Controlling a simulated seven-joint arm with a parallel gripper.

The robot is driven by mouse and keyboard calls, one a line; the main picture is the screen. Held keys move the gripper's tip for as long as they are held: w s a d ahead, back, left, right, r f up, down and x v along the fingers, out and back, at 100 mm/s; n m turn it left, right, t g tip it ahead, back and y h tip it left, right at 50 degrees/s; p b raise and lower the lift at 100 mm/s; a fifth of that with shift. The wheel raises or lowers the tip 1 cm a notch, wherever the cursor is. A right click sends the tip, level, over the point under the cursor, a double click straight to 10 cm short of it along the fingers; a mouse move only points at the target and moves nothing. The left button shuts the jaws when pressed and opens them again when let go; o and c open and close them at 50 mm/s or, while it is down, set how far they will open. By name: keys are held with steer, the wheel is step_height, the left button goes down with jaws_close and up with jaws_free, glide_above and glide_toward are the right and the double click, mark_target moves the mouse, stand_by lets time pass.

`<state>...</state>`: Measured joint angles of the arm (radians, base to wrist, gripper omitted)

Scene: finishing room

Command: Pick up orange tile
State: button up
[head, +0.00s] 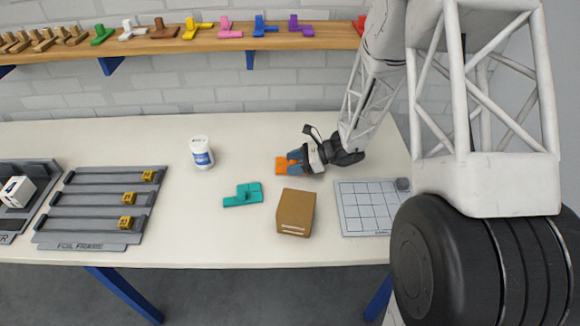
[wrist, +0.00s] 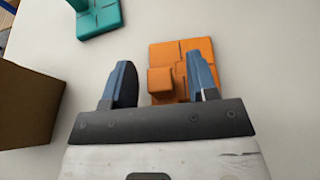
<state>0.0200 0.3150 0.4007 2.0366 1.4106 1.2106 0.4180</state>
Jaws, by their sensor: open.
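The orange tile (head: 282,168) lies on the white table, partly hidden behind my fingers in the head view. In the wrist view the orange tile (wrist: 168,52) is a flat piece with a raised block on its near left part. My gripper (head: 294,161) is at the tile from the right side. In the wrist view my gripper (wrist: 158,72) is open, with the raised block between its blue fingers. The right finger overlaps the tile in that view; I cannot tell whether it touches.
A teal tile (head: 243,195) and a cardboard box (head: 296,212) stand near the orange tile. A white bottle (head: 202,152) is to the left. A grid plate (head: 350,215) lies at right, a foil frame (head: 90,238) at left. A wooden shelf (head: 240,42) runs behind.

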mark_target(294, 162)
jaws_close()
steer(key=shift+r, duration=0.15)
stand_by(0.4)
steer(key=shift+r, duration=4.9)
